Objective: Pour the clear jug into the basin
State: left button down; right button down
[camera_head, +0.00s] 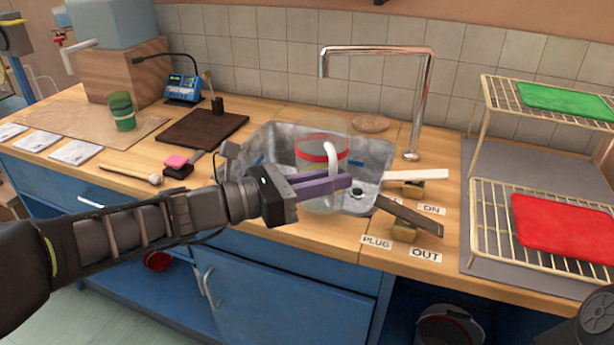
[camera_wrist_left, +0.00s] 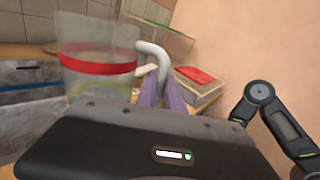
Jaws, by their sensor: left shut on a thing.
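The clear jug (camera_head: 318,136) has a red band and a white handle (camera_head: 332,160). My left gripper (camera_head: 345,181), with purple fingers, is shut on the jug's handle. The jug is over the front part of the grey metal basin (camera_head: 266,143) and looks close to upright. In the left wrist view the jug (camera_wrist_left: 97,67) stands left of the handle (camera_wrist_left: 160,60), with something faintly yellowish low inside it. The jug and gripper hide part of the basin. My right gripper is not in view; a dark part at the lower right edge is mine.
A chrome tap (camera_head: 424,100) arches behind the basin. Levers (camera_head: 410,215) with OUT, ON and PLUG labels lie to its right. Wire racks (camera_head: 480,230) hold a red board (camera_head: 568,235) and a green board (camera_head: 565,101). A dark board (camera_head: 203,130) and a mallet (camera_head: 130,174) lie left.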

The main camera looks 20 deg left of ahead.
pick_arm(q)
jog(key=shift+s+d+f+m+b, duration=0.1)
jog(key=shift+s+f+m+b, duration=0.2)
jog(key=shift+m+b, duration=0.45)
jog(key=shift+n, duration=0.25)
notch_tip(320, 180, up, 16)
jog(key=p, duration=1.6)
jog(key=shift+r, duration=0.15)
